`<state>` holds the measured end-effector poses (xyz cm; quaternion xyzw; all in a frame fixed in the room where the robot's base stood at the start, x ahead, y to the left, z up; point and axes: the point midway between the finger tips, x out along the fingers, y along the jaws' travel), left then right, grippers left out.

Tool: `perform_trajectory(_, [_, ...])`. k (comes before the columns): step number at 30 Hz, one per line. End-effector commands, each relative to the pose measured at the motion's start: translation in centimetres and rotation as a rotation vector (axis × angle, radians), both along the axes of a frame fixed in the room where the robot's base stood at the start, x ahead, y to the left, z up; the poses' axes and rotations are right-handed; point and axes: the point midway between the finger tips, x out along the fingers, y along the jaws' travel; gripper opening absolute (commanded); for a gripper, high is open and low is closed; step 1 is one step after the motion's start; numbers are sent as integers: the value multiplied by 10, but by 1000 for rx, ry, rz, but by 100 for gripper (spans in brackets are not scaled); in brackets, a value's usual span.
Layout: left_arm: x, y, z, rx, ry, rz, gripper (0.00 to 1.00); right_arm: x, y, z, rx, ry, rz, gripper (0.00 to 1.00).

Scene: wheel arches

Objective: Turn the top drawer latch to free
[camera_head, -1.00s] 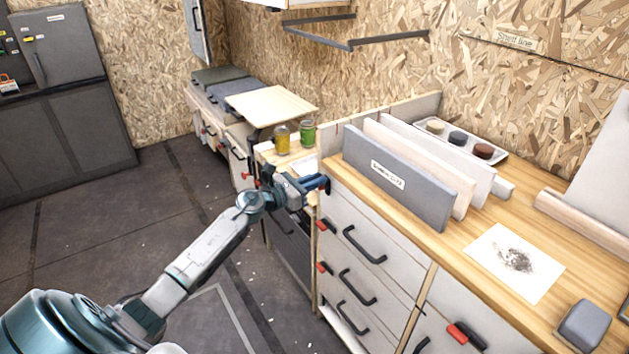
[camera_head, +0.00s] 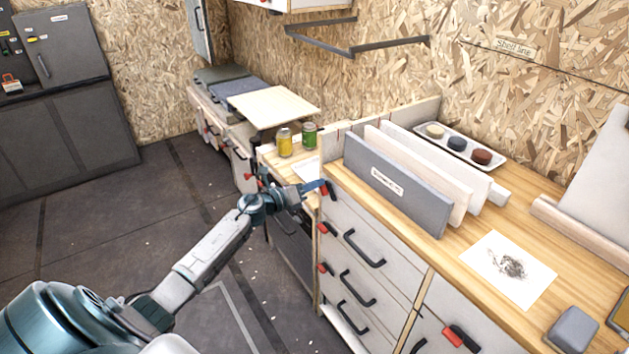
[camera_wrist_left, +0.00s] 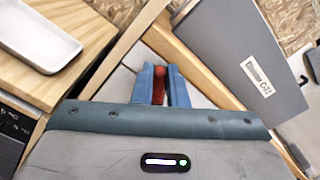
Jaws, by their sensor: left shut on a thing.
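The top drawer latch is a small red piece (camera_head: 331,190) at the upper left corner of the white drawer front (camera_head: 345,213), just under the wooden worktop. My left gripper (camera_head: 324,188) reaches it from the left and covers part of it. In the left wrist view the two blue fingers of my left gripper (camera_wrist_left: 160,88) are shut on the red latch (camera_wrist_left: 159,84), which shows between them. The exact angle of the latch is hard to tell. My right gripper is not in view.
Lower red latches (camera_head: 326,228) and black drawer handles (camera_head: 363,248) sit close below. A grey panel (camera_head: 395,185) stands in a rack on the worktop (camera_head: 450,250). Yellow (camera_head: 285,143) and green (camera_head: 309,136) jars stand on the lower counter. The floor at left is clear.

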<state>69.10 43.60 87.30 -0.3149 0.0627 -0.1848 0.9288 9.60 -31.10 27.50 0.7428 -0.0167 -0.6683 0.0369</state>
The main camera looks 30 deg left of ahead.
Motion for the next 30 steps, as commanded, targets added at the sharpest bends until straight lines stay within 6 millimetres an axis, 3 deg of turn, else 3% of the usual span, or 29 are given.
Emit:
perform_trajectory(18, [3, 7, -7, -535, 222, 2, 0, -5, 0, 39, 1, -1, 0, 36])
perform_trajectory(30, [3, 8, -13, -781, 323, 1, 0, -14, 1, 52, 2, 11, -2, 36])
